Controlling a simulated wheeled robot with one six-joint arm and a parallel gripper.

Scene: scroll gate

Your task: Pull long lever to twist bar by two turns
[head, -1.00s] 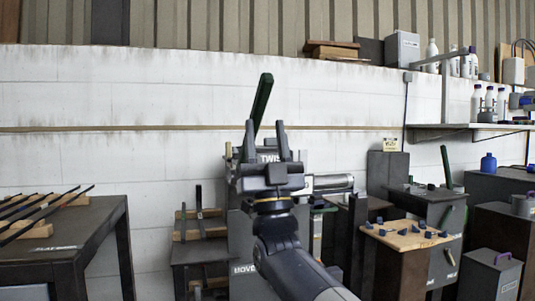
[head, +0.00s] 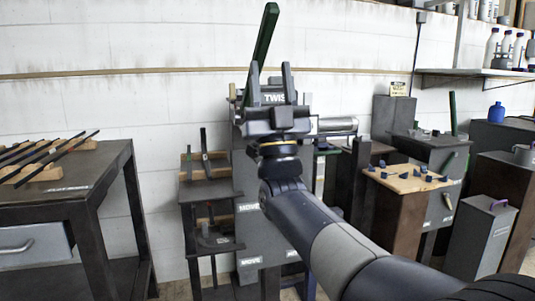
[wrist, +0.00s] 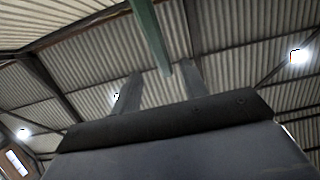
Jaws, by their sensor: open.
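The long lever is a dark green bar (head: 264,38) that rises above the machine and leans slightly right at its top. The machine (head: 249,180) is a grey cabinet with a "TWIS…" label, partly hidden behind my arm. My gripper (head: 271,72) points upward in front of the machine, its two fingers apart. In the wrist view, the green lever (wrist: 150,38) passes above the gap between the fingertips (wrist: 162,82). I cannot tell whether it touches them. The bar being twisted is not clearly visible.
A dark table (head: 75,185) with several rods on wooden racks stands at the left. A small dark shelf stand (head: 211,205) is beside the machine. At the right are a wooden-topped bench (head: 408,180) with small blue pieces and a grey box (head: 480,236).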

